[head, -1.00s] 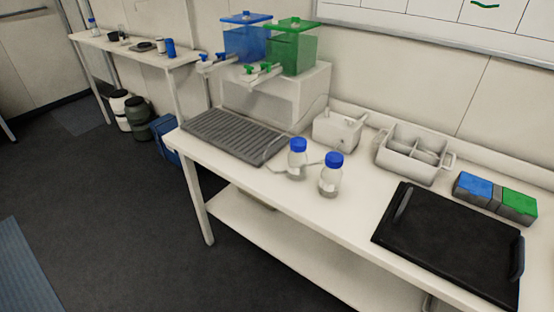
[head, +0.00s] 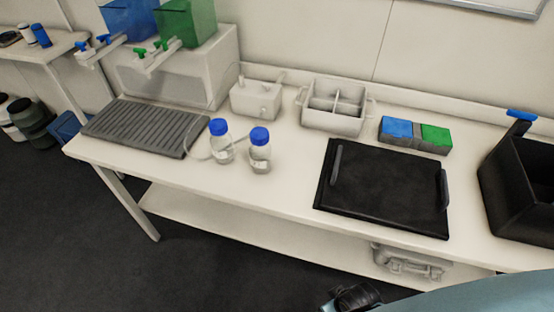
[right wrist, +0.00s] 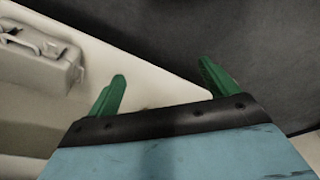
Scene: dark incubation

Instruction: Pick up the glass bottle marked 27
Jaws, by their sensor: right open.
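Two clear glass bottles with blue caps stand upright on the bench, the left bottle (head: 221,143) and the right bottle (head: 260,152), a small gap apart. I cannot read any number on either, so I cannot tell which is marked 27. My right gripper (right wrist: 162,85) shows in the right wrist view, with two green fingers spread apart and nothing between them. It is over the lower shelf's edge and the dark floor, well away from the bottles. A part of my arm shows at the bottom right of the head view. My left gripper is not in view.
A ribbed grey tray (head: 145,128) lies left of the bottles. Behind are a small white device (head: 256,99) and a divided white caddy (head: 334,121). A black tray (head: 383,190) and a black bin (head: 520,190) stand to the right. A grey case (head: 408,262) sits on the lower shelf.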

